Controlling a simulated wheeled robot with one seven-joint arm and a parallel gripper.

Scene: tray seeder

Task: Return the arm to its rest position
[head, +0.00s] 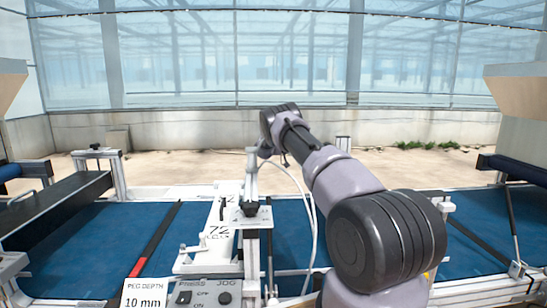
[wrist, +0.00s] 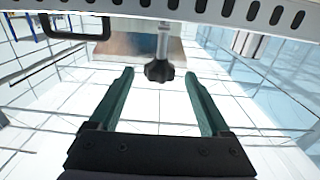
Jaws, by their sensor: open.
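My arm rises in front of the tray seeder in the head view, angled up and to the left over the blue belt (head: 80,240). Its far end is beside the seeder's upright post, and my gripper is hidden there. In the wrist view my gripper (wrist: 160,95) shows two green fingers spread apart with nothing between them. A black star-shaped knob (wrist: 160,71) on a metal rod is beyond the fingertips. I cannot tell whether the fingers are close to it.
A control box (head: 208,292) with switches and a "PEG DEPTH 10 mm" sign (head: 145,296) stand at the front. A white panel marked 72 (head: 217,235) is left of my arm. A slotted metal rail (wrist: 230,12) crosses the top of the wrist view. Beyond is open floor.

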